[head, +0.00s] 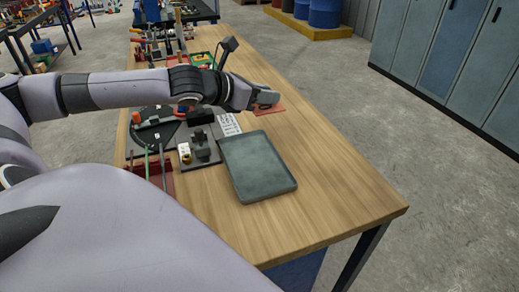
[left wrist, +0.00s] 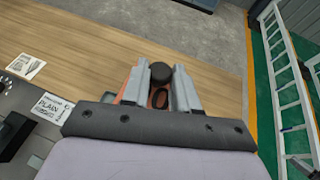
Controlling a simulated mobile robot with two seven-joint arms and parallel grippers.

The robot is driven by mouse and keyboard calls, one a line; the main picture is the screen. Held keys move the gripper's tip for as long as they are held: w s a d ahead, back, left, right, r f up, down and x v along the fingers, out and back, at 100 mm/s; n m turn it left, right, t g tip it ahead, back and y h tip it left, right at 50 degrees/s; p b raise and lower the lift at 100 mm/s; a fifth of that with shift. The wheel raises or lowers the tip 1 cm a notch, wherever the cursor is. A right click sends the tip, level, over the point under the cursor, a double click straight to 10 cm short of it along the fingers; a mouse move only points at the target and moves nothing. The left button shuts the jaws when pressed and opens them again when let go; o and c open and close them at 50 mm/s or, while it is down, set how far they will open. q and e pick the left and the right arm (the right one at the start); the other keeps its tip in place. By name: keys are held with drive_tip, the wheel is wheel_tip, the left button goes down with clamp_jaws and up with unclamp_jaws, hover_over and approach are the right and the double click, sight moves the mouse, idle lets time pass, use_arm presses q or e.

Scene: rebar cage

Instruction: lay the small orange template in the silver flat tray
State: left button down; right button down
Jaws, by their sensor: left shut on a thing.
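The small orange template (head: 270,108) shows as a flat reddish-orange piece at my left gripper's tips, over the wooden table. In the left wrist view the orange template (left wrist: 124,93) shows partly between and beside the fingers, and the rest is hidden. My left gripper (head: 266,99) is shut on it, beyond the far edge of the tray. A dark round part (left wrist: 160,74) shows between the fingertips. The silver flat tray (head: 257,168) lies empty on the table, nearer to me than the gripper. My right gripper is not in view.
A dark fixture board (head: 172,138) with blocks and tools lies left of the tray. A printed card (head: 229,125) lies at the tray's far left corner. The wooden table (head: 335,180) is bare to the tray's right. Grey lockers (head: 450,60) stand beyond the floor.

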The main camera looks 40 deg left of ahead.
use_arm(q)
drive_tip(key=b, duration=0.5)
hover_over(264, 163)
wheel_tip(264, 163, down, 13)
drive_tip(key=shift+a+f, duration=0.1)
drive_tip(key=shift+f, duration=2.2)
drive_tip(key=c, duration=1.3)
unclamp_jaws()
drive_tip(key=shift+f, duration=0.15)
drive_tip(key=o, duration=0.4)
drive_tip(key=shift+o, duration=0.2)
